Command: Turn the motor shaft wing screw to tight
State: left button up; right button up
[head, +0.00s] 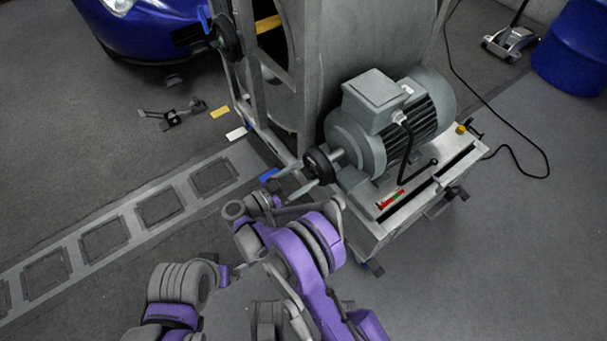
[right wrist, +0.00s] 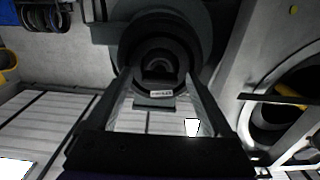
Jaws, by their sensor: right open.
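The grey motor (head: 385,125) sits on a wheeled cart with its shaft toward my arm. A black round knob or hub, likely the wing screw (head: 319,164), is at the shaft end. In the right wrist view the dark round part (right wrist: 160,62) faces me, with a small pale label on its lower edge. My right gripper (head: 307,175) is open at the knob. Its fingers (right wrist: 160,82) lie either side of the knob's lower part; I cannot tell whether they touch it. My left arm is partly visible at lower left, but its gripper does not show.
A large grey machine housing (head: 345,45) stands behind. A blue car (head: 150,30), a blue drum (head: 572,50) and a cable surround it.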

jog(key=shift+c, duration=0.3)
grip_shut()
